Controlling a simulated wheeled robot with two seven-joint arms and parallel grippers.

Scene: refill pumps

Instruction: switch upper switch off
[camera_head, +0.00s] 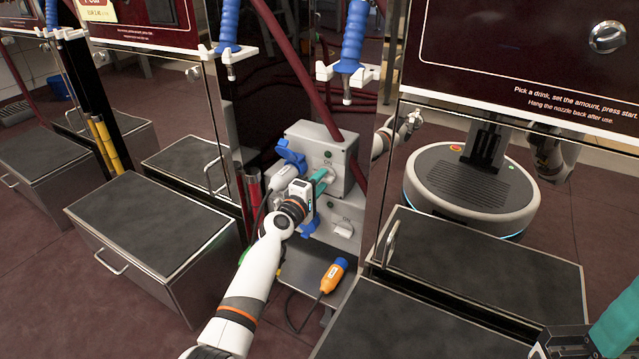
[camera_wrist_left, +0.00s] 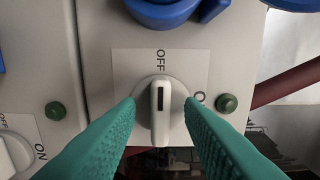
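The upper switch is a white rotary knob (camera_wrist_left: 160,112) on the upper grey box (camera_head: 318,150). In the left wrist view its handle stands upright in the picture, with its black mark toward the OFF label. The other label, at the right, is partly hidden by a finger. My left gripper (camera_head: 324,180) is at the front of the upper box. Its teal fingers (camera_wrist_left: 160,104) are open on either side of the handle, with visible gaps to it. My right gripper (camera_head: 612,325) shows only partly at the lower right corner, so its opening is unclear.
A lower box (camera_head: 340,226) with its own switch (camera_wrist_left: 15,152) sits below. Green lamps (camera_wrist_left: 227,103) are beside the switches. Blue plugs or caps (camera_head: 290,155) and a dark red hose (camera_head: 310,85) are close by. An orange plug (camera_head: 333,275) lies on the shelf below.

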